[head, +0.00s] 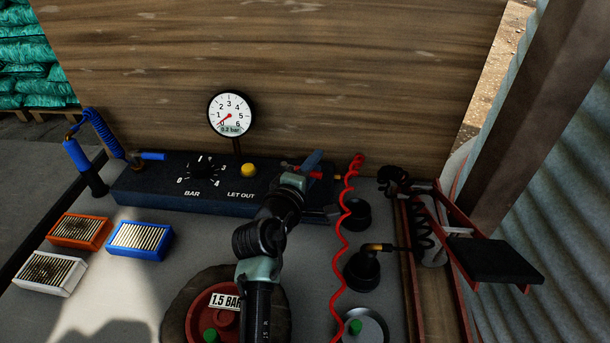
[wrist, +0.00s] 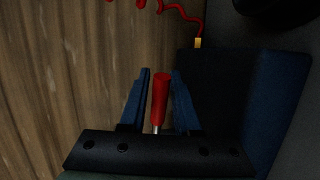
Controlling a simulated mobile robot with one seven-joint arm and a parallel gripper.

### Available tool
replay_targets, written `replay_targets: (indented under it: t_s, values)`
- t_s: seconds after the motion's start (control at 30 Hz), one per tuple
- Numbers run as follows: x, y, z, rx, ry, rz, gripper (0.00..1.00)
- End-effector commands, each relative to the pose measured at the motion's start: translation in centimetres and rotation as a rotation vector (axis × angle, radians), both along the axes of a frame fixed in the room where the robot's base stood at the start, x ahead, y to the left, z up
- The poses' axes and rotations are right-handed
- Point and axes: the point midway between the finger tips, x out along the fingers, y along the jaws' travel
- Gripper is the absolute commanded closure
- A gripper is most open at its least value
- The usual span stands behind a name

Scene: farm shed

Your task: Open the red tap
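The red tap's handle (wrist: 160,98) shows in the wrist view as a red lever on a short metal stem. It lies between the two blue fingers of my gripper (wrist: 160,76). Thin dark gaps show on both sides of it, so the fingers are around it and do not look closed on it. In the head view my gripper (head: 314,166) is at the right end of the dark blue control box (head: 150,191). There my wrist and fingers hide most of the tap, with only bits of red showing.
A round gauge (head: 231,114) stands behind the box, its needle low. A black knob (head: 203,168) and a yellow button (head: 248,170) are on the box. A red coiled hose (head: 343,240) hangs right of my arm. A wooden wall (head: 290,60) stands close behind.

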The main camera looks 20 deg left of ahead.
Motion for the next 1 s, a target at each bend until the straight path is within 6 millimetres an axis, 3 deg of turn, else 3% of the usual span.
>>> replay_targets:
  t_s: [0.17,0.6,0.8,1.0]
  values:
    - [-2.3,0.0,0.5,-0.001,0.001,0.002,0.69]
    - [-10.7,0.0,2.1,-0.001,0.002,0.003,0.69]
    - [-12.3,0.0,2.4,-0.001,0.002,0.002,0.69]
    - [-12.4,0.0,2.4,-0.001,0.002,0.001,0.69]
